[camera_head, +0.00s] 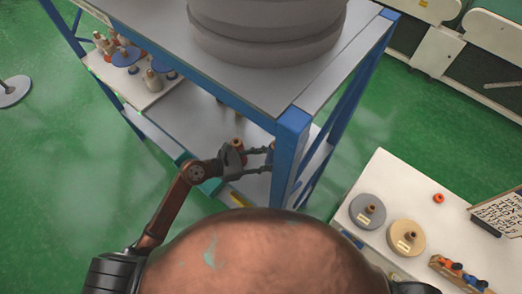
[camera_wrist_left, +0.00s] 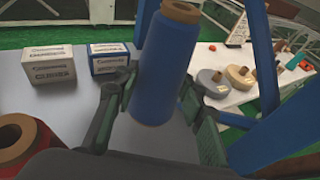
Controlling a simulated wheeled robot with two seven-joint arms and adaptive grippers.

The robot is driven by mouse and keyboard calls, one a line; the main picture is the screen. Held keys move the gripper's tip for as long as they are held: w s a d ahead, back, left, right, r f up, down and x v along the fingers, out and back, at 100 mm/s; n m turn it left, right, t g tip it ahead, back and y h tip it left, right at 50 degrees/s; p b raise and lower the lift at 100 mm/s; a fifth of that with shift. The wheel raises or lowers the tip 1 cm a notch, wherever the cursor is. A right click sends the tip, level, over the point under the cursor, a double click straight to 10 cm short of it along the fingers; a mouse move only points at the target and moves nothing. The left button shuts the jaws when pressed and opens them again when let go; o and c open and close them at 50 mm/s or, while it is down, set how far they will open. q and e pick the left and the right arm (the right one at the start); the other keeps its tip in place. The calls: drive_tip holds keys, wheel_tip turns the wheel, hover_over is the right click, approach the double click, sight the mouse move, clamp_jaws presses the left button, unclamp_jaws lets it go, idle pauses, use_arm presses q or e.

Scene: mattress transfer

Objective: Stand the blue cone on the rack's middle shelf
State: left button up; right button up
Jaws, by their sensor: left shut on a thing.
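The blue cone (camera_wrist_left: 165,70) is upright with a slight tilt between the fingers of my left gripper (camera_wrist_left: 155,100), its brown tube end at the top. In the head view my left gripper (camera_head: 262,160) reaches in over a shelf of the rack (camera_head: 291,135), beside the near blue post, which hides most of the cone. My left gripper is shut on the cone. A grey shelf surface (camera_wrist_left: 60,100) lies below and behind it; I cannot tell whether the cone's base touches it. My right gripper is out of view.
A red cone (camera_wrist_left: 22,145) stands close by at lower left in the wrist view. Two labelled boxes, one white (camera_wrist_left: 50,66) and one blue and white (camera_wrist_left: 109,58), sit at the shelf's back. A white table (camera_head: 385,185) with spools stands right of the rack.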

sight(269, 162)
use_arm(q)
wheel_tip(269, 162, down, 3)
drive_tip(key=shift+w+d+f, duration=0.1)
drive_tip(key=shift+d+f, duration=0.05)
drive_tip(key=shift+f, duration=1.65)
drive_tip(key=shift+b, duration=0.3)
drive_tip(key=shift+f, duration=0.15)
drive_tip(key=o, duration=1.4)
drive_tip(key=shift+a+r, duration=0.2)
drive_tip(key=shift+b+v, duration=0.75)
drive_tip(key=shift+v, duration=5.2)
